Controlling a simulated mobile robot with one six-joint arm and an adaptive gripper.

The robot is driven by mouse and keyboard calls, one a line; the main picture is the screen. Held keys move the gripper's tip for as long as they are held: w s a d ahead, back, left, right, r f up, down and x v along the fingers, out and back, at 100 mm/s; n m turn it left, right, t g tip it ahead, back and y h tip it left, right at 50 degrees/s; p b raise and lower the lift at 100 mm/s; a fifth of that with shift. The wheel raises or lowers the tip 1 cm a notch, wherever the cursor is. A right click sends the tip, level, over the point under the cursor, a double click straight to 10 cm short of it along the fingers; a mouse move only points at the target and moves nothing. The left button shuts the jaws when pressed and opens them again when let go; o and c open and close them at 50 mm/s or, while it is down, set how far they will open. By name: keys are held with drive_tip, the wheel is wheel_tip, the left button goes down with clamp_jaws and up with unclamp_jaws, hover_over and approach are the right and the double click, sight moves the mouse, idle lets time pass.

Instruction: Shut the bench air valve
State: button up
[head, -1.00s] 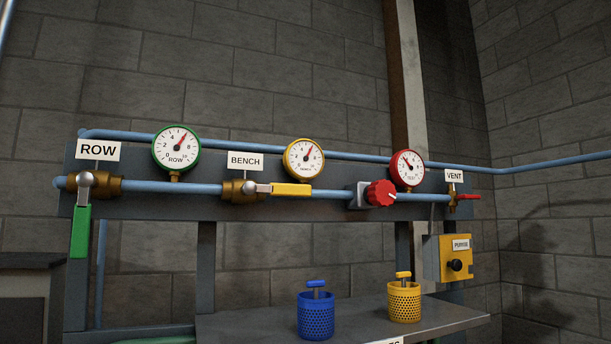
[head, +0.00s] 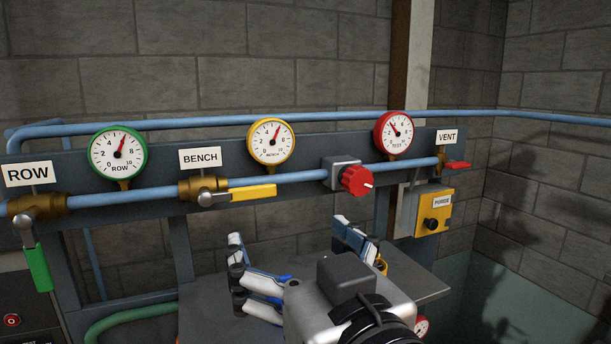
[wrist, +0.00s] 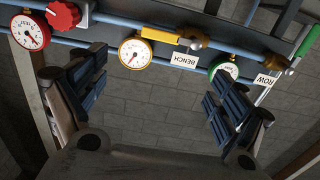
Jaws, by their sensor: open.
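The bench valve has a brass body (head: 203,187) under the BENCH label (head: 201,158). Its yellow lever (head: 253,193) lies level along the blue pipe, pointing right. The lever also shows at the top of the wrist view (wrist: 160,35), next to the brass body (wrist: 193,40). The yellow-rimmed bench gauge (head: 271,146) above it has its red needle up and right. My gripper (head: 300,250) is open and empty, below and right of the lever in the head view, apart from it. In the wrist view the fingers (wrist: 152,95) are spread wide, with the lever beyond them.
The row valve's green lever (head: 38,267) hangs down at left. The red test knob (head: 356,180), red vent lever (head: 458,165) and yellow purge box (head: 434,211) are to the right. A grey shelf (head: 215,300) lies below the pipe, partly hidden by my arm.

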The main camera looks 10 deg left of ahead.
sight(253, 193)
drive_tip(key=b+x, duration=0.2)
drive_tip(key=x, duration=1.5)
drive_tip(key=shift+w+a, duration=0.1)
drive_tip(key=shift+w, duration=0.05)
drive_tip(key=shift+c, duration=0.5)
drive_tip(key=shift+s, duration=0.25)
drive_tip(key=c, duration=0.5)
drive_tip(key=shift+s+d+r, duration=0.15)
drive_tip(key=shift+s+d, duration=0.05)
drive_tip(key=shift+d, duration=0.1)
drive_tip(key=c, duration=1.5)
drive_tip(key=shift+w, duration=0.1)
clamp_jaws()
drive_tip(key=shift+a, duration=0.1)
